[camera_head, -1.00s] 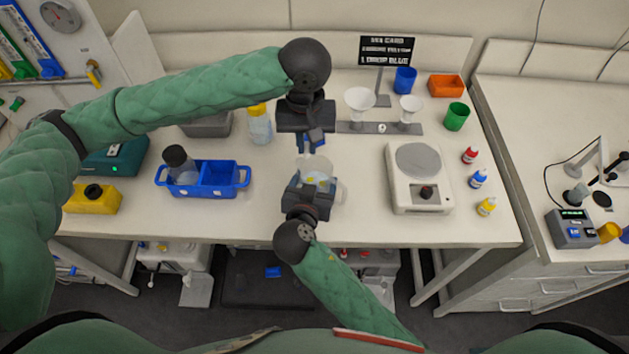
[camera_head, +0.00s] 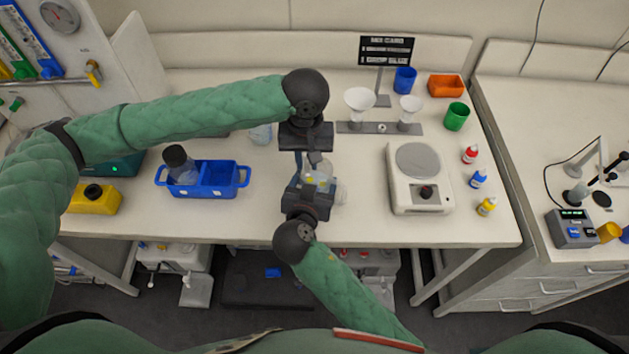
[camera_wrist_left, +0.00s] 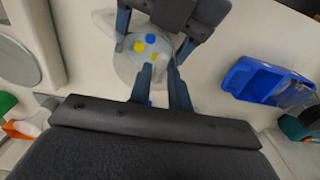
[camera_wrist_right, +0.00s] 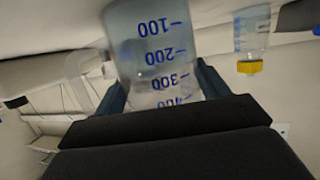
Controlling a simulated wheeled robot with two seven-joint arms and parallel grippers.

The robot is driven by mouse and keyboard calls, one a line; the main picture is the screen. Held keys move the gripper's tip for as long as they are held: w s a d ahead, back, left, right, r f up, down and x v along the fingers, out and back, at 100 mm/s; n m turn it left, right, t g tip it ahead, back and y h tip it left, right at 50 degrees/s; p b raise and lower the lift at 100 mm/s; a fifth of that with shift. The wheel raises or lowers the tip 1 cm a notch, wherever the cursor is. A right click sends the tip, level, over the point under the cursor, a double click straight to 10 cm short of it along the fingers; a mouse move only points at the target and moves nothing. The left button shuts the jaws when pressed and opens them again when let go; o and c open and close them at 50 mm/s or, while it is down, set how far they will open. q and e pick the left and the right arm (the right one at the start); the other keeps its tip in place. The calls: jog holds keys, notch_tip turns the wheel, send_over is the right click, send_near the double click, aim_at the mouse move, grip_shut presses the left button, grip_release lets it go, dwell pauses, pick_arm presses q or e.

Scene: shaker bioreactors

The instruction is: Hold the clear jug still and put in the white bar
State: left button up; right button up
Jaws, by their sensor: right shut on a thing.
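The clear jug (camera_head: 322,170) stands near the table's front. My right gripper (camera_head: 314,188) is shut on it from the front. The right wrist view shows the jug's wall (camera_wrist_right: 155,35) with blue volume marks between the fingers. In the left wrist view, blue and yellow spots show in or on the jug (camera_wrist_left: 127,68). My left gripper (camera_head: 310,160) points down at the jug's top. Its fingers (camera_wrist_left: 160,68) are close together with a narrow gap; I cannot tell whether they hold anything. I cannot make out the white bar in any view.
A blue caddy (camera_head: 222,180) with a dark-capped bottle (camera_head: 178,163) stands left of the jug. A hotplate-like device (camera_head: 418,180) stands to the right. A rack with two white funnels (camera_head: 360,100) stands behind. A yellow-capped bottle (camera_wrist_right: 250,42) is partly hidden by my left arm in the head view.

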pick_arm(q)
jog(key=o, duration=0.3)
jog(key=shift+r, duration=0.15)
notch_tip(320, 180, up, 12)
jog(key=shift+f, duration=0.15)
dwell(0.9)
pick_arm(e)
jog(key=o, duration=1.4)
jog(key=v, duration=1.2)
